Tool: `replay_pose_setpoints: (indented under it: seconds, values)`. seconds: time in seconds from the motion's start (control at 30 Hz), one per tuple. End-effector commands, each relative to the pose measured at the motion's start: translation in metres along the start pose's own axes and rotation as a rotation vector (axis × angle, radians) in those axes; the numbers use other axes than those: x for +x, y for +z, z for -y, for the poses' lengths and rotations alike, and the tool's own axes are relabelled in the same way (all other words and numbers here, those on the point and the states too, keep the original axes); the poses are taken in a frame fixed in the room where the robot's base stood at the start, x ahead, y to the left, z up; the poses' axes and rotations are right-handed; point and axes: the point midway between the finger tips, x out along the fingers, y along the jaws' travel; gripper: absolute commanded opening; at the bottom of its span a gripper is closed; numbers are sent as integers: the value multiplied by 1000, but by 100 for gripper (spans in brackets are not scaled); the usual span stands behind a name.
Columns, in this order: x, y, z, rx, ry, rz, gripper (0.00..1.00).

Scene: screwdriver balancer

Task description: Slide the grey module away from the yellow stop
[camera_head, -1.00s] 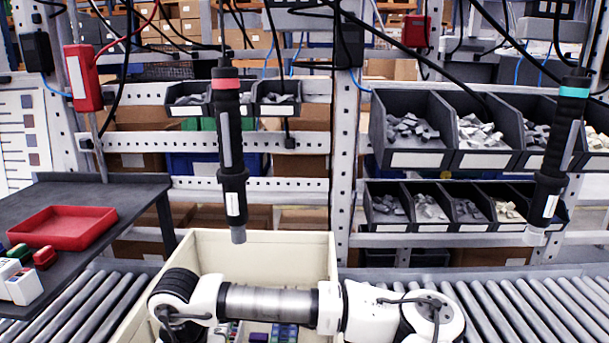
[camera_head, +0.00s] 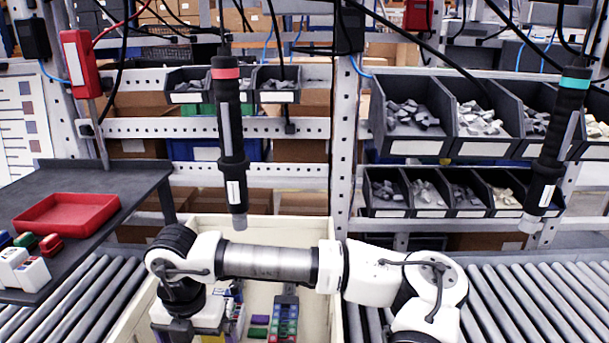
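My arm reaches over a cream crate (camera_head: 333,300), and its dark wrist end (camera_head: 182,296) points down into the crate's left part. My fingertips are cut off or hidden at the lower edge, so I cannot tell their opening. No other clear grey module or yellow stop shows.
In the crate, a dark rack with coloured cells (camera_head: 284,318) stands right of small green and purple blocks (camera_head: 257,327). Two hanging screwdrivers, red-banded (camera_head: 231,140) and teal-banded (camera_head: 557,150), hang behind. A red tray (camera_head: 66,218) and small blocks lie on the left table.

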Motion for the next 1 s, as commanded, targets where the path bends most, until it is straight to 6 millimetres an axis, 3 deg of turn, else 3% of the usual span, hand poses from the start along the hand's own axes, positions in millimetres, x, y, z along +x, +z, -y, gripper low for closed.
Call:
replay_pose_setpoints:
  seconds: [0.5,1.0]
  values:
    - [-74,5,0,1,-1,2,100]
    - [-80,5,0,0,-1,0,100]
